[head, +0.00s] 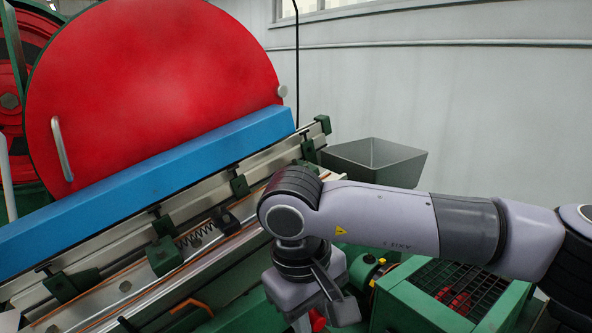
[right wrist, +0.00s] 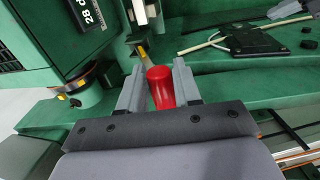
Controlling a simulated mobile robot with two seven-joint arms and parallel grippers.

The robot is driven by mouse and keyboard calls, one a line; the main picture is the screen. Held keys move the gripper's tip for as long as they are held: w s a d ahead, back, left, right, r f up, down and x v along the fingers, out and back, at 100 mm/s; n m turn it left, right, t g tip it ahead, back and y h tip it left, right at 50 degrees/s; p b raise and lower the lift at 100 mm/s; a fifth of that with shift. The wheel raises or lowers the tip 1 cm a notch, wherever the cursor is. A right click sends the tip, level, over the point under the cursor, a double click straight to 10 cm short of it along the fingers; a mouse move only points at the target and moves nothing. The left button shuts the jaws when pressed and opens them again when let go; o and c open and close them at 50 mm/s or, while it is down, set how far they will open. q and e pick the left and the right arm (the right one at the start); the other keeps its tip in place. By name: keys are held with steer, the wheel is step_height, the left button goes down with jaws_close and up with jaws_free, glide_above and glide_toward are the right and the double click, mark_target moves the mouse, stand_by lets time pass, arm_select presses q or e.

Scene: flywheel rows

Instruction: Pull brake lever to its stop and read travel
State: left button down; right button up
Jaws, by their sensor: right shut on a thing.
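The brake lever's red grip (right wrist: 160,88) sits between the two grey fingers of my right gripper (right wrist: 158,82) in the right wrist view. The fingers are shut on it. A short yellow piece (right wrist: 143,50) shows just beyond the grip; I cannot tell whether it belongs to the lever. In the head view my right gripper (head: 318,298) points down at the lower middle, and only a little red (head: 318,319) shows beside it. The rest of the lever is hidden. A dark sign (right wrist: 86,14) reads "28 d", cut off by the frame edge. My left gripper is in neither view.
A large red flywheel disc (head: 160,85) stands behind a sloping blue beam (head: 150,185). A green box with a mesh top (head: 455,290) is at the lower right. A grey hopper (head: 375,160) stands behind my arm. A dark flat plate (right wrist: 250,40) lies on the green frame.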

steer(key=shift+s+a+f, duration=0.35)
steer(key=shift+a, duration=0.05)
steer(key=o, duration=1)
steer(key=shift+r, duration=0.1)
steer(key=shift+r+p, duration=0.3)
steer(key=shift+r, duration=0.2)
steer(key=r+p, duration=0.1)
steer(key=r, duration=0.1)
steer(key=r+p, duration=0.1)
steer(key=r, duration=0.1)
steer(key=a+r+p, duration=0.1)
steer(key=p, duration=0.1)
steer(key=shift+s+r, duration=0.4)
